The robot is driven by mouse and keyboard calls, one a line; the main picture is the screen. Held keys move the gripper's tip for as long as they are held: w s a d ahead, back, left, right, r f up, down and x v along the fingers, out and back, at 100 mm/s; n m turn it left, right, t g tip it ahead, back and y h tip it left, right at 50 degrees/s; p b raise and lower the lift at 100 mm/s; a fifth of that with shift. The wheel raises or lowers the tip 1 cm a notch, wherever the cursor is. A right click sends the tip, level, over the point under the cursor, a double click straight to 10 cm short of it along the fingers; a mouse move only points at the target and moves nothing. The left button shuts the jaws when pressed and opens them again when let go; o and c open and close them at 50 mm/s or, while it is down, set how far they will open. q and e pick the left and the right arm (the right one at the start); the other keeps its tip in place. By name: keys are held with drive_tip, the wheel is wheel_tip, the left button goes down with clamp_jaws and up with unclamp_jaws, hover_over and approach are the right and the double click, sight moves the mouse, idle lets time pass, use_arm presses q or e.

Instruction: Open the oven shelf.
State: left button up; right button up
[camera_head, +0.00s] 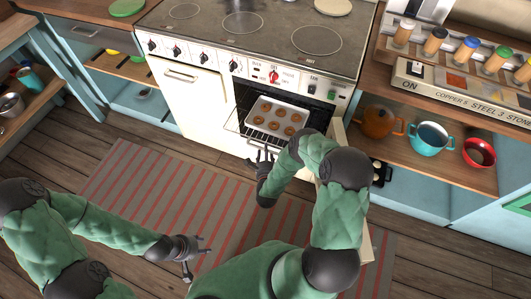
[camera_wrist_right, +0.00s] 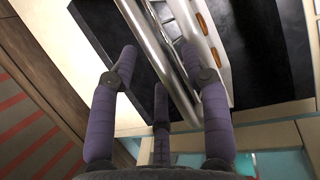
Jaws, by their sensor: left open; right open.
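The oven shelf is a wire rack (camera_head: 252,133) inside the open, dark oven cavity, at the centre of the head view. A light tray (camera_head: 285,108) with several brown ring-shaped pieces sits on it. My right gripper (camera_head: 262,155) is open just in front of the rack's front edge. In the right wrist view, the fingers of my right gripper (camera_wrist_right: 158,68) are spread, with the metal front bar (camera_wrist_right: 150,45) of the shelf between and beyond them. I cannot tell whether they touch it. My left gripper (camera_head: 197,245) is open and empty, low over the striped rug.
The cream oven door (camera_head: 338,130) stands open to the right of the cavity, partly hidden behind my right arm. An open cabinet shelf with an orange pot (camera_head: 380,122), a teal pot (camera_head: 430,138) and a red pot (camera_head: 479,152) is further right. The striped rug (camera_head: 150,190) in front is clear.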

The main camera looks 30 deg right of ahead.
drive_tip(key=v, duration=1.2)
drive_tip(key=shift+w+f, duration=0.1)
drive_tip(key=a+f+n+g+y, duration=0.55)
drive_tip(key=a+n+y, duration=0.2)
drive_tip(key=n, duration=0.35)
drive_tip(key=s+a+r+n+g+y, duration=0.2)
drive_tip(key=s+a+n+g, duration=0.1)
drive_tip(key=s, duration=0.4)
drive_tip(key=s+a+r+n+g+y, duration=0.1)
drive_tip(key=s+a+r+n+g, duration=0.1)
drive_tip(key=s+n+g, duration=0.3)
drive_tip(key=s+a+n, duration=0.1)
drive_tip(key=s+n, duration=0.1)
drive_tip(key=shift+s+a+r+n+y, duration=0.2)
drive_tip(key=shift+a+r+n+y, duration=0.15)
drive_tip(key=shift+n, duration=0.05)
